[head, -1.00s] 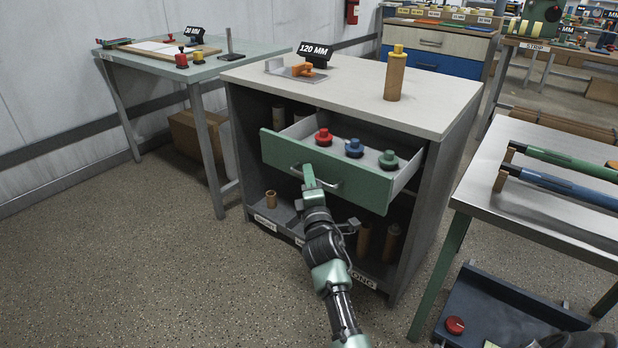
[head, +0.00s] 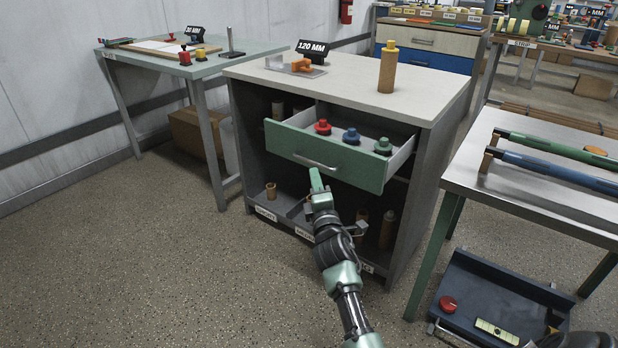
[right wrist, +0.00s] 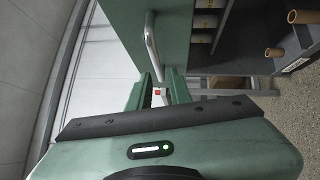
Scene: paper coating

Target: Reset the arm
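The drawer holds a red knob piece (head: 322,127), a blue one (head: 351,136) and a green one (head: 383,146). My left gripper is not in view.
On the cabinet top stand a tan cylinder with a yellow cap (head: 388,70) and a 120 MM sign (head: 313,50). A metal table (head: 560,195) with green and blue rollers is at right. A dark tray (head: 500,290) is below it. Floor at left is clear.

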